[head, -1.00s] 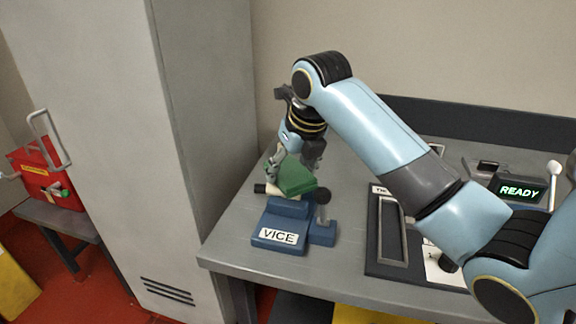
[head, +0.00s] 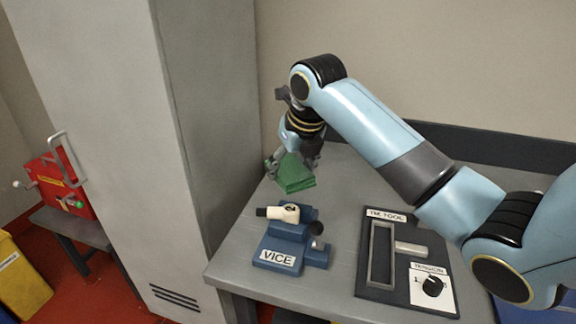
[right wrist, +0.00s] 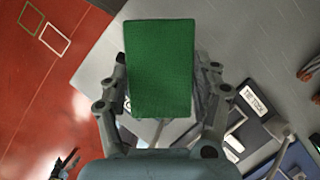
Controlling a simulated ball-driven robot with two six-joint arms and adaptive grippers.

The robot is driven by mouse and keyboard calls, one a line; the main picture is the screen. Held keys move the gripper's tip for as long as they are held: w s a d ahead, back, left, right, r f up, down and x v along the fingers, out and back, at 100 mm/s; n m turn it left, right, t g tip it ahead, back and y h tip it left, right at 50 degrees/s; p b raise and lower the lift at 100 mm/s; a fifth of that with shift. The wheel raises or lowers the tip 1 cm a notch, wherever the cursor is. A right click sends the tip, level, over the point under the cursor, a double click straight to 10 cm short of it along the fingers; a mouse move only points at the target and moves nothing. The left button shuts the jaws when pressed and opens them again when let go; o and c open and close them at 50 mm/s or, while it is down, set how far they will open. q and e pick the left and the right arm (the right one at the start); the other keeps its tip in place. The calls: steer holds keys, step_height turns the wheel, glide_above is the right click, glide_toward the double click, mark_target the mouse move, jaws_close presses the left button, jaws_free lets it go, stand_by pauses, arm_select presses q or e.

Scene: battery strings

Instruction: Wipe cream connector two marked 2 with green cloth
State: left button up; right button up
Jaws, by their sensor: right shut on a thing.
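The cream connector (head: 284,213) lies in the jaws of the blue vice (head: 270,243) in the head view, with a black end on its left. A dark mark shows on its top, too small to read. My right gripper (head: 294,161) is shut on the folded green cloth (head: 294,180). The cloth is behind the connector in the head view and apart from it. In the right wrist view the cloth (right wrist: 160,70) fills the space between the fingers and hides what is beneath.
A tall grey cabinet (head: 190,120) stands left of the bench. Bare bench top (head: 338,225) lies between vice and panel.

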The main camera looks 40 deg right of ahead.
steer(key=shift+d+r+p, duration=0.1)
steer(key=shift+r+p, duration=0.45)
steer(key=shift+r, duration=0.15)
arm_select(q)
steer(key=shift+s+d+r, duration=0.2)
steer(key=shift+s+r, duration=0.2)
steer(key=shift+r, duration=0.4)
steer(key=shift+w, duration=0.1)
